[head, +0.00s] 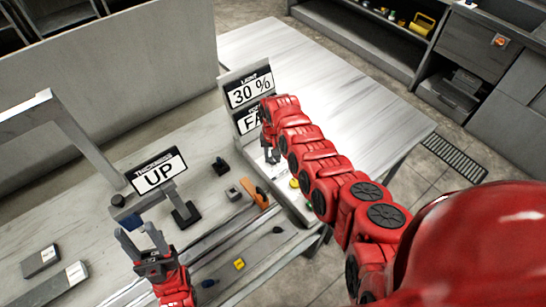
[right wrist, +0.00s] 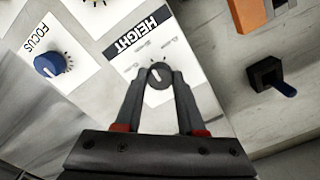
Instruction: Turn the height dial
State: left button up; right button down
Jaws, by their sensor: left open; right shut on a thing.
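The height dial (right wrist: 158,75) is a small dark knob with a pale pointer line, on a white plate labelled HEIGHT (right wrist: 138,36). In the right wrist view my right gripper (right wrist: 159,72) has its two fingertips closed around the dial, one on each side. In the head view my red right arm reaches to the sign panel and its gripper (head: 270,150) is partly hidden, as is the dial. My left gripper (head: 143,240) is open and empty over the bench at the lower left, below the THICKNESS UP sign (head: 159,171).
A blue FOCUS dial (right wrist: 49,64) sits left of the height plate. A black switch with a blue lever (right wrist: 268,75) and an orange part (right wrist: 248,14) lie to the right. A sign panel reading 30 % (head: 249,90) stands behind. Grey blocks (head: 40,261) lie at the bench's left.

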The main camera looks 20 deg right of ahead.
aim_at(273, 159)
jog(key=shift+n, duration=0.4)
jog(key=c, duration=0.5)
grip_release()
jog(key=shift+r, duration=0.15)
jog(key=shift+r, duration=0.65)
notch_tip(273, 159, up, 6)
jog(key=b, duration=0.3)
jog(key=shift+w+f, duration=0.15)
notch_tip(273, 159, up, 10)
jog(key=p, duration=0.2)
